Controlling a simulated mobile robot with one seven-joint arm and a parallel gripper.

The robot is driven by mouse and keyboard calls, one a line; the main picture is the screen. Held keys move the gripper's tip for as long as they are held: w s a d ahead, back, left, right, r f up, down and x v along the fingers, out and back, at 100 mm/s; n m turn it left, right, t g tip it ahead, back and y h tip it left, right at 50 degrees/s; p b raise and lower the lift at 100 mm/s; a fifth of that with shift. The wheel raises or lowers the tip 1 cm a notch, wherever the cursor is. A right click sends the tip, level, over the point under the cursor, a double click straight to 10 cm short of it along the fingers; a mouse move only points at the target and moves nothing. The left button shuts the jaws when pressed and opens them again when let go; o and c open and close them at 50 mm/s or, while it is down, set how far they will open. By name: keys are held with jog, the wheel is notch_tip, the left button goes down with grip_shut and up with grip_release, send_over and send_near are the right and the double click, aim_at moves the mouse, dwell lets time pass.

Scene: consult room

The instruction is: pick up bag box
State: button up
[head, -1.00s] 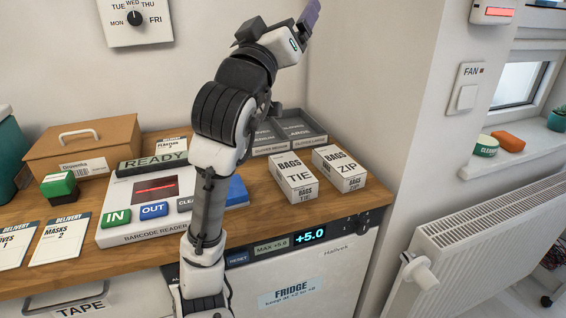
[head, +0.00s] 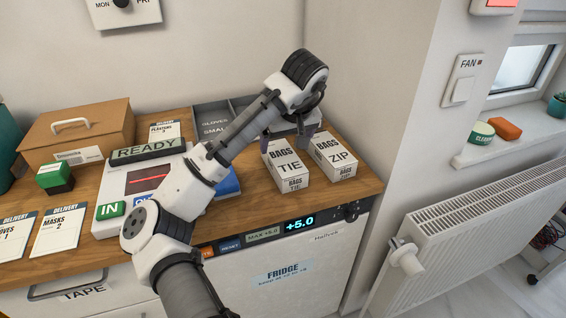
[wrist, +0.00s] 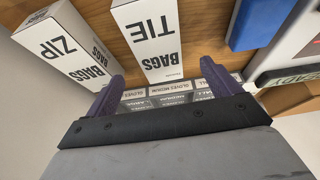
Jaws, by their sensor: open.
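Two white bag boxes stand side by side on the wooden counter. The BAGS TIE box (head: 286,168) is on the left and the BAGS ZIP box (head: 333,158) on the right in the head view. In the wrist view the TIE box (wrist: 153,40) is at top centre and the ZIP box (wrist: 66,46) at top left. My gripper (head: 289,136) is open with purple fingers pointing down, at the back end of the TIE box. In the wrist view its fingertips (wrist: 162,71) are spread to either side of the TIE box's near end. Nothing is held; contact cannot be told.
A grey gloves tray (head: 211,115) lies behind the boxes, partly hidden by my arm. The barcode reader (head: 116,190) is to the left, with a blue item (head: 228,182) beside it. A wall (head: 385,90) rises right of the counter. The counter's front edge is close to the boxes.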

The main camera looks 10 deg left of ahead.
aim_at(283, 156)
jog(key=shift+d+p+x, duration=0.2)
jog(key=shift+p+x, duration=0.85)
jog(key=shift+x, duration=2.8)
jog(key=shift+s, duration=0.15)
jog(key=c, duration=1.1)
jog(key=shift+c, duration=0.5)
jog(key=shift+r, duration=0.1)
